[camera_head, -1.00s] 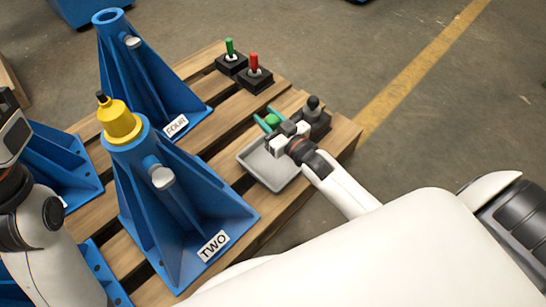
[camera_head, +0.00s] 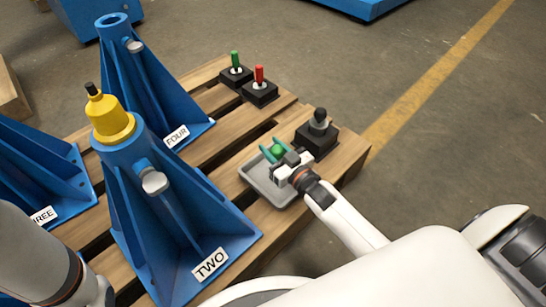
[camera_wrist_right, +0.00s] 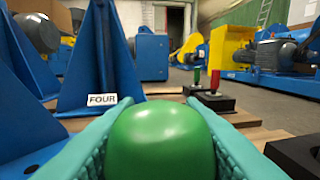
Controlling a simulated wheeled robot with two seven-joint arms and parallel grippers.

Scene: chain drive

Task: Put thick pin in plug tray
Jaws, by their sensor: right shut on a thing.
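My right gripper (camera_head: 273,151), with teal fingers, is shut on a green round-ended part (camera_head: 278,150), which I take to be the thick pin. In the right wrist view its rounded green end (camera_wrist_right: 160,140) fills the space between the fingers; the rest of it is hidden. The grey plug tray (camera_head: 257,187) lies on the pallet. The gripper is over the tray's far side; the height between them is hard to tell. My left arm shows at the lower left, but its gripper is out of view.
A black block with a dark knob (camera_head: 319,124) stands just right of the tray. Green (camera_head: 235,60) and red (camera_head: 259,75) pins stand in black blocks farther back. Blue stands TWO (camera_head: 180,225) and FOUR (camera_head: 160,85) are to the left; TWO carries a yellow part (camera_head: 110,120).

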